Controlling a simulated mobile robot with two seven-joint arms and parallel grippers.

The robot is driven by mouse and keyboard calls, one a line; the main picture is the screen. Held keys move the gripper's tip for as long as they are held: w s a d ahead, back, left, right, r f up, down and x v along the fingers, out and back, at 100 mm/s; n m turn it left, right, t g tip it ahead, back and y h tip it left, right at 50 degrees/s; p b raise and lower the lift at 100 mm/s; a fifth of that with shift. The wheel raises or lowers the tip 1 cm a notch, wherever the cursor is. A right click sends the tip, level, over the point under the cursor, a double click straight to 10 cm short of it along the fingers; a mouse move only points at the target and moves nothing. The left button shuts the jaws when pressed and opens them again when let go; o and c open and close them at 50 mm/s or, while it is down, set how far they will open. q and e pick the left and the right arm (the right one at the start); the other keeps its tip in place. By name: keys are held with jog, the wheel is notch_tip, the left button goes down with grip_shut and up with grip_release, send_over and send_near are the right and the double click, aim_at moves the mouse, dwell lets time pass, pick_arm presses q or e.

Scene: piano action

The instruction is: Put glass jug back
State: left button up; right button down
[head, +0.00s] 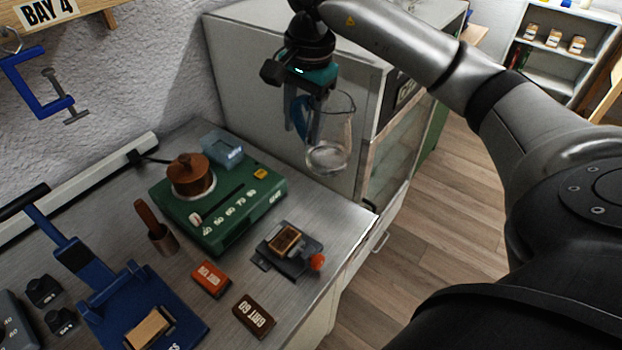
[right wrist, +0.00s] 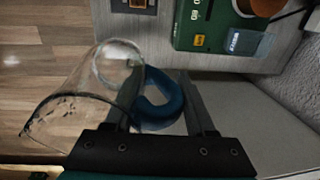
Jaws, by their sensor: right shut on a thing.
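The clear glass jug (head: 327,150) hangs upright in the air beyond the bench's right end, in front of the pale cabinet. My right gripper (head: 302,133) is shut on the jug's blue handle, with the jug on the right side of the fingers. In the right wrist view the jug (right wrist: 97,90) shows at left, and its blue handle (right wrist: 163,100) sits between the fingers of the right gripper (right wrist: 168,92). The jug looks empty. My left gripper is not in view.
A green hotplate (head: 237,212) with a copper pot (head: 191,177) stands on the metal bench (head: 222,330). A small device (head: 287,247), grit blocks (head: 254,314) and a blue press (head: 120,300) are nearby. The pale cabinet (head: 290,90) has a glass-fronted door (head: 392,150).

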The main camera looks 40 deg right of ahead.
notch_tip(320, 180, down, 16)
jog(key=shift+w+f+b, duration=0.1)
jog(key=shift+f+b, duration=0.15)
jog(key=shift+b, duration=0.4)
jog(key=shift+f, duration=0.1)
jog(key=c, duration=0.7)
grip_release()
jog(key=shift+f, duration=0.2)
jog(key=o, duration=0.5)
jog(key=shift+c, duration=0.2)
jog(key=shift+r, duration=0.2)
jog(key=shift+r, duration=0.35)
notch_tip(320, 180, up, 11)
jog(key=s+p, duration=0.1)
jog(key=shift+s+d+r, duration=0.15)
jog(key=shift+s, duration=0.05)
